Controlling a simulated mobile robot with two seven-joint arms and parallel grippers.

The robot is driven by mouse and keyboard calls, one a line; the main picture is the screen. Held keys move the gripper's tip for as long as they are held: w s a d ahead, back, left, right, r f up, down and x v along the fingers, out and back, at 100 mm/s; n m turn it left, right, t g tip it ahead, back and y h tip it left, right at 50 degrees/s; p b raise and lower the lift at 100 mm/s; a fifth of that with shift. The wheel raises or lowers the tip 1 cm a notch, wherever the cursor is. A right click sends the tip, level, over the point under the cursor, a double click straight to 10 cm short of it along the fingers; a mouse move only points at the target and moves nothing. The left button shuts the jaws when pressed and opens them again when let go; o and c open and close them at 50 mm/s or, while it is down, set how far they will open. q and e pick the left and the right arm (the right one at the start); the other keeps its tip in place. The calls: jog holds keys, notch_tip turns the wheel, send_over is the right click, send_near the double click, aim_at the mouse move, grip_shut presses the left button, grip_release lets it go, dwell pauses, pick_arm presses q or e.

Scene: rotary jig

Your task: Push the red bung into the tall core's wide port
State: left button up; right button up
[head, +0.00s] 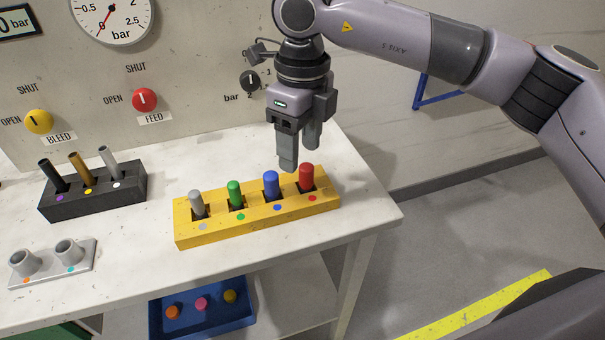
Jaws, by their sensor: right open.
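The red bung (306,178) stands upright in the right-hand slot of a yellow block (215,233), by a red dot. My right gripper (299,158) points down just above and slightly left of the red bung, between it and the blue bung. Its fingers are apart and hold nothing. My left gripper is not in view. I cannot identify the tall core or its wide port in this view.
Grey, green (235,195) and blue (271,186) bungs share the yellow block. A black block (95,201) holds several tubes. A grey plate (55,268) has two short sockets. A blue tray (203,320) sits below. A panel with knobs stands behind; the front table top is clear.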

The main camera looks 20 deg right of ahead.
aim_at(307, 166)
jog(key=shift+w+d, duration=0.4)
jog(key=shift+f, duration=0.3)
jog(key=f, duration=0.6)
jog(key=shift+s+d+p, duration=0.1)
jog(key=shift+d+p, duration=0.2)
jog(key=shift+p, duration=0.1)
grip_shut()
